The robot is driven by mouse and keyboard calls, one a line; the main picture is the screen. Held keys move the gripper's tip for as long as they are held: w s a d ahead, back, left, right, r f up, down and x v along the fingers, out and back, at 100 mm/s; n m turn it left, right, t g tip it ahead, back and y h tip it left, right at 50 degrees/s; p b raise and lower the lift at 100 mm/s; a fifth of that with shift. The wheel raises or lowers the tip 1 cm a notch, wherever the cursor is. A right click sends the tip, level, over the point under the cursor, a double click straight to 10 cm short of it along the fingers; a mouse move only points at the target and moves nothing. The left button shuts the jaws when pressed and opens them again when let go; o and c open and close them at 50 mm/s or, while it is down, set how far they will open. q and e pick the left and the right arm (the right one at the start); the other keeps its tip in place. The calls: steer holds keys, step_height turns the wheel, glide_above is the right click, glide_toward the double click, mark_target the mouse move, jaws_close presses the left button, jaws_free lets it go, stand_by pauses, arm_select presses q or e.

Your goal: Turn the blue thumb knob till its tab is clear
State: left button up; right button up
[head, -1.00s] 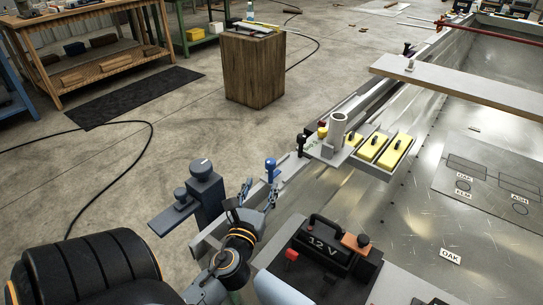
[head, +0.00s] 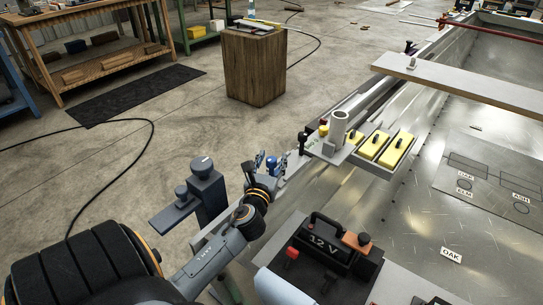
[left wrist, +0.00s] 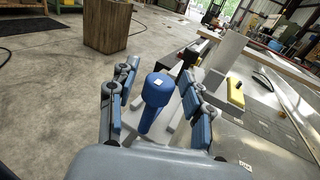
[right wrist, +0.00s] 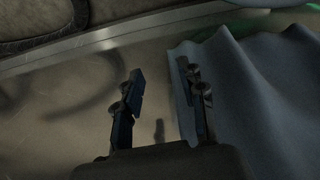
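The blue thumb knob (head: 271,163) stands on the hull's side rail, and its round head with a small pale mark shows in the left wrist view (left wrist: 157,90). My left gripper (left wrist: 160,72) is open, with one finger on each side of the knob and gaps visible between. In the head view my left gripper (head: 268,160) partly covers the knob. I cannot make out the knob's tab. My right gripper (right wrist: 160,66) is open and empty, beside a blue-grey cloth (right wrist: 255,90); it is out of the head view.
A dark post with a round top (head: 203,170) stands left of my left arm. A grey tube (head: 338,128) and a tray with yellow blocks (head: 373,145) lie beyond the knob. A plank (head: 460,85) crosses the hull.

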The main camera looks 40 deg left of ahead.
arm_select(q)
jaws_close()
